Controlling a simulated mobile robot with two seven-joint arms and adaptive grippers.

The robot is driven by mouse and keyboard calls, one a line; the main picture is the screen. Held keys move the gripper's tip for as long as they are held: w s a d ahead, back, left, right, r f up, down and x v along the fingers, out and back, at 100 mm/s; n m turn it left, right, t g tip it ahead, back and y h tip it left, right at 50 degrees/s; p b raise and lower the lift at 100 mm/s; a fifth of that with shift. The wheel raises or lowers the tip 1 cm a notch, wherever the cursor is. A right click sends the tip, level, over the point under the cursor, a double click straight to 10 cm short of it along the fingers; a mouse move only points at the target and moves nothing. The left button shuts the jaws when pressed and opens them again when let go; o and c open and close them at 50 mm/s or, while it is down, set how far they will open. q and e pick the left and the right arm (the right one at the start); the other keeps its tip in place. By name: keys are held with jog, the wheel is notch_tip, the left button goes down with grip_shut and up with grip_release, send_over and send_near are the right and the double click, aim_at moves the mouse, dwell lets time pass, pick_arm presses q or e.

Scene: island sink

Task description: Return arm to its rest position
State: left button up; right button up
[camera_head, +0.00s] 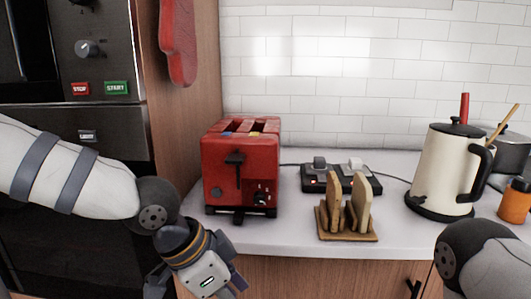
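My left arm comes in from the left, and its gripper (204,272) hangs low in front of the counter edge, below and in front of the red toaster (229,170). I see the gripper mostly from its wrist side, so its fingertips and any gap between them are hidden. Nothing held shows. My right arm shows only as a dark joint and a white link at the lower right corner. The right gripper is outside the view.
Bread slices (362,203) stand in a wooden rack (347,236) on the white counter (290,222). A power strip (340,180) lies behind. A cream kettle (447,165), an orange bottle (515,201) and a pot (511,158) stand at right. An oven (105,60) is at left.

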pick_arm(q)
jog(key=s+a+f+n+g, duration=0.3)
jog(key=s+f+n, duration=0.5)
jog(key=s+f, duration=1.1)
jog(key=s+a+f+n+y, duration=0.2)
jog(key=s+a+f, duration=0.1)
jog(key=s+a, duration=0.2)
jog(key=s+a+f+n+y, duration=0.2)
jog(key=s+a, duration=0.4)
jog(key=a, duration=0.3)
jog(key=shift+s+a+f+n+g+y, duration=0.35)
jog(key=shift+f+n, duration=0.25)
jog(key=shift+f, duration=0.35)
jog(key=shift+w, duration=0.15)
jog(key=shift+c, duration=0.2)
